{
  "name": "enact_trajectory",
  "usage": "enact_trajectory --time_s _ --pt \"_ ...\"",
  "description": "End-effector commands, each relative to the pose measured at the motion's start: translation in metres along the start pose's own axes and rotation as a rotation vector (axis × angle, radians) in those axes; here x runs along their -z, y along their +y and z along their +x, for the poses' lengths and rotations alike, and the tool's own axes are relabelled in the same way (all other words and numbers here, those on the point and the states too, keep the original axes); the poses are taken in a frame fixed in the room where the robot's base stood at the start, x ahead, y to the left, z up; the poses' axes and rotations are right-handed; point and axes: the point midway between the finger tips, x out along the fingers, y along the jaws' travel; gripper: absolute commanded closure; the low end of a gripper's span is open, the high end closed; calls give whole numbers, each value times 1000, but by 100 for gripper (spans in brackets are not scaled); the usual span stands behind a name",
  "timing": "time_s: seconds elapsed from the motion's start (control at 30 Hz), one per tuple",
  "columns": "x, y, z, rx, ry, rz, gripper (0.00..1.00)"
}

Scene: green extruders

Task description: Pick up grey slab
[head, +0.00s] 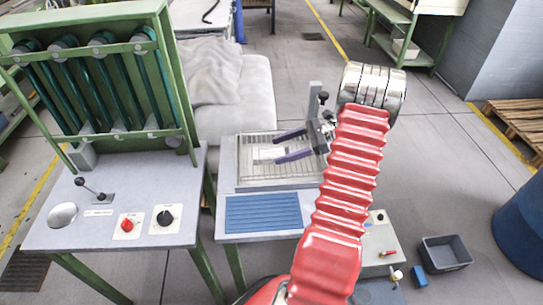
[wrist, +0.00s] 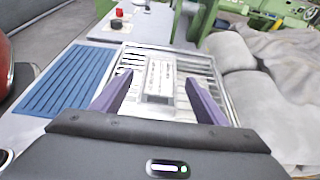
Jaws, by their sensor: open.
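The grey slab (wrist: 158,82) is a small pale block with faint markings on its face. In the wrist view it sits on the ribbed metal tray (wrist: 217,68), between and beyond my fingers. In the head view the slab (head: 266,154) shows as a light patch on the tray (head: 243,184), partly hidden by my gripper. My gripper (head: 277,150) is open, with two purple fingers over the tray. In the wrist view my gripper (wrist: 159,77) has one finger on each side of the slab, with gaps; contact does not show.
A blue ribbed mat (head: 263,213) lies beside the tray. A green-framed machine (head: 105,80) and a control panel with a red knob (head: 127,225) stand to the left. A grey covered bulk (head: 235,90) is behind the tray. A grey bin (head: 446,252) is on the floor at right.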

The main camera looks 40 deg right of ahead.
Motion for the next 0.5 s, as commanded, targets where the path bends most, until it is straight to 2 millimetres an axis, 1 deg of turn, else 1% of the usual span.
enact_trajectory --time_s 0.2,0.3,0.5 --pt "3 0 30 -2 0 1 33" --pt "2 0 39 -2 0 0 33" --pt "3 0 42 0 1 0 33"
